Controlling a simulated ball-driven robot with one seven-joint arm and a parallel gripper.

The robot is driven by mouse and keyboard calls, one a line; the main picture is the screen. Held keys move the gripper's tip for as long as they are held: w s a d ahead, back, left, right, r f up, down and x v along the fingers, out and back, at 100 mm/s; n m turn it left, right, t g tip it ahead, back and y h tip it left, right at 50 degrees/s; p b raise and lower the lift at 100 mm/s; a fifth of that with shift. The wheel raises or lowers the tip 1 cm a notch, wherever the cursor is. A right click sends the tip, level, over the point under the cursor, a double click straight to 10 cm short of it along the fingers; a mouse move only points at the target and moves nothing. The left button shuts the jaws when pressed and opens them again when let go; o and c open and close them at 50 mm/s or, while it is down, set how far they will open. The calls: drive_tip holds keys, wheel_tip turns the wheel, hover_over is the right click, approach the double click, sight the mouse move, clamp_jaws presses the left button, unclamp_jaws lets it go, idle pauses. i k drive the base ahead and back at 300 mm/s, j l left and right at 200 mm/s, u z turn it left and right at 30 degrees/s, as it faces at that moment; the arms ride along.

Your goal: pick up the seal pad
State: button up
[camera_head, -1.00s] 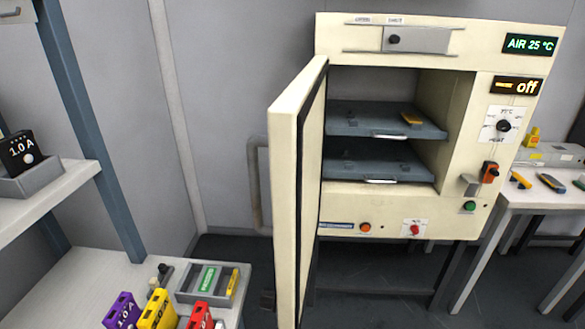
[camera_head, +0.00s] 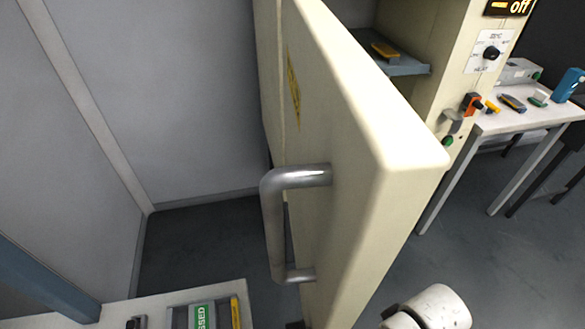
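I cannot tell for sure which thing is the seal pad. Small items lie on the white table at right: a dark and yellow piece (camera_head: 512,103), a green and white piece (camera_head: 538,98) and a small yellow piece (camera_head: 492,107). A flat orange-yellow piece (camera_head: 384,50) lies on the cabinet's grey shelf (camera_head: 408,68). My gripper is not in view; a white rounded part, probably of my arm, shows at the bottom right.
The cream cabinet door (camera_head: 350,130) stands open across the middle, with a metal handle (camera_head: 272,225) on its left face. The white table (camera_head: 480,122) at right also holds a blue device (camera_head: 568,85). A grey tray (camera_head: 178,318) is at bottom left. Dark floor (camera_head: 440,245) is clear.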

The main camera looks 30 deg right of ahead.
sight(539, 99)
drive_tip(key=z, duration=1.85)
